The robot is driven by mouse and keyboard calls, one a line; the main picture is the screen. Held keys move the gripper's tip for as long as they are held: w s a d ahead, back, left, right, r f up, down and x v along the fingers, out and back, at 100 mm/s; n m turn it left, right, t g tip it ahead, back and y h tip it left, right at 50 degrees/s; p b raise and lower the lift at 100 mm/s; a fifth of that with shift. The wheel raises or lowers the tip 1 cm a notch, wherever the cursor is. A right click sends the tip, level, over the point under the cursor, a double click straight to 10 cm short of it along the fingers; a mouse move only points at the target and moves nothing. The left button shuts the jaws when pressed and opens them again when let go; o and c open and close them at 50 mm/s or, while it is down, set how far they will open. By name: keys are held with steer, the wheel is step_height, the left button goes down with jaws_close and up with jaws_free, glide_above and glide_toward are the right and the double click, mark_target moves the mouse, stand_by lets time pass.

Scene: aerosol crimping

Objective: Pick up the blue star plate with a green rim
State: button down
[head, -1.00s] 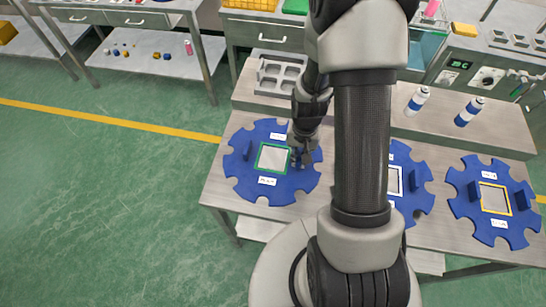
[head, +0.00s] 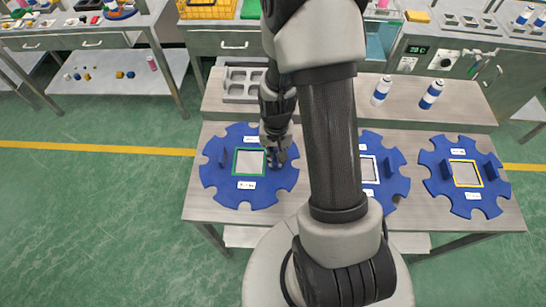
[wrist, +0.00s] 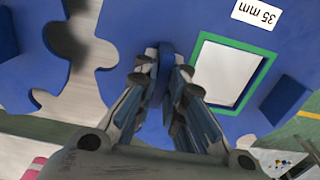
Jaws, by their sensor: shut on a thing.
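The blue star plate with a green rim (head: 222,185) is at the left end of the table in the head view. Its green rim frames a pale square, with white labels on the blue. In the wrist view the plate (wrist: 125,20) fills the upper part, with a "35 mm" label beside the green rim (wrist: 270,65). My gripper (wrist: 163,62) is shut on the plate's upright blue tab, beside the green rim. In the head view my gripper (head: 275,158) is partly hidden by my arm. I cannot tell whether the plate is off the table.
A white-rimmed blue plate (head: 388,185) is partly behind my arm. A yellow-rimmed blue plate (head: 440,185) lies at the right. A grey holed rack (head: 240,92) and two blue-and-white cans (head: 381,90) (head: 431,94) stand on the raised shelf behind. Green floor (head: 90,230) is open at left.

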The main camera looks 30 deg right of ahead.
step_height(320, 180, up, 17)
steer(key=p, duration=0.5)
steer(key=w+a+f+n+b, duration=0.1)
steer(key=w+a+f+n, duration=0.1)
steer(key=w+a+n, duration=0.4)
steer(key=a, duration=0.5)
steer(key=shift+n, duration=0.4)
